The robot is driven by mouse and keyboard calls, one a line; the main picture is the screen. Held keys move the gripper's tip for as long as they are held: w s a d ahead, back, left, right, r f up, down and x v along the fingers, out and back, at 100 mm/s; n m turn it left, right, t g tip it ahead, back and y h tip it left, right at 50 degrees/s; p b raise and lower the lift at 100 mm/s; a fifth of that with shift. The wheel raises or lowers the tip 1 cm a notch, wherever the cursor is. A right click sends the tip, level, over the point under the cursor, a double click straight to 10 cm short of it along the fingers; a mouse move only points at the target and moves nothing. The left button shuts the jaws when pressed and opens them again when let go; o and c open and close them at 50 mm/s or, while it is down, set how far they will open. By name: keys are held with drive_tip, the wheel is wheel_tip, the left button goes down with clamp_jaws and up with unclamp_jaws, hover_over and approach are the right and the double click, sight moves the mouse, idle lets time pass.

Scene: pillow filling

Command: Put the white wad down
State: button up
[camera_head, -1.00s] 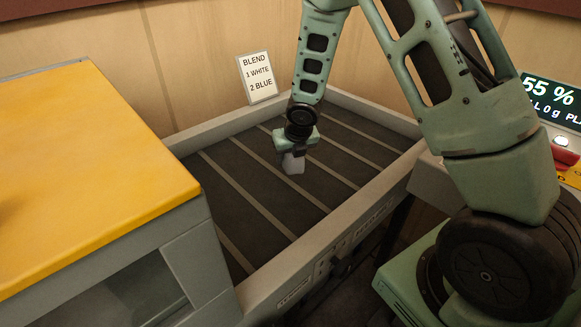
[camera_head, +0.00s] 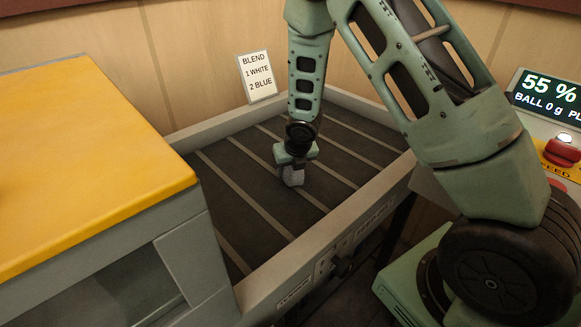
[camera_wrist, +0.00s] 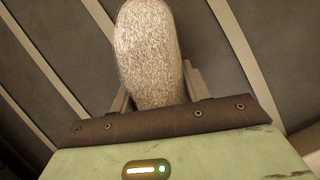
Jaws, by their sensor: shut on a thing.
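The white wad (camera_wrist: 148,50) looks pale, fuzzy and rounded in the wrist view. My gripper (camera_wrist: 160,88) is shut on it, with a finger on each side. In the head view my gripper (camera_head: 293,170) points down over the dark striped bed, and the wad (camera_head: 292,178) shows small and grey below it. The wad is close to the bed's surface; I cannot tell whether it touches.
The dark bed (camera_head: 240,205) has pale strips and a raised grey rim, and is otherwise bare. A yellow-topped cabinet (camera_head: 90,170) stands at the left. A sign (camera_head: 257,76) reads BLEND, 1 WHITE, 2 BLUE. A display (camera_head: 548,97) reads 55 % at the right.

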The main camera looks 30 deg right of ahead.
drive_tip(key=o, duration=1.1)
drive_tip(key=shift+c, duration=0.2)
drive_tip(key=shift+r+p, duration=0.3)
drive_tip(key=s+a+r+m+p, duration=0.1)
drive_tip(key=s+a+r+m, duration=0.25)
drive_tip(key=r, duration=0.45)
drive_tip(key=s+a+r+m+p, duration=0.2)
drive_tip(key=s+a+r, duration=0.15)
drive_tip(key=r, duration=0.35)
drive_tip(key=s+a+r+m+g, duration=0.1)
drive_tip(key=s+a+r+m, duration=0.1)
drive_tip(key=s+a+m, duration=0.2)
drive_tip(key=s+a+r+m+g+y, duration=0.1)
drive_tip(key=s+a+r+m+g, duration=0.1)
drive_tip(key=s+a+m, duration=0.3)
drive_tip(key=s+a+r+m+g, duration=0.1)
drive_tip(key=s+a+m, duration=0.4)
drive_tip(key=s+m, duration=0.6)
drive_tip(key=s+r, duration=0.1)
drive_tip(key=s, duration=0.5)
drive_tip(key=shift+r+m+g, duration=0.3)
drive_tip(key=shift+r+m, duration=0.05)
drive_tip(key=shift+r, duration=0.05)
drive_tip(key=shift+w, duration=0.1)
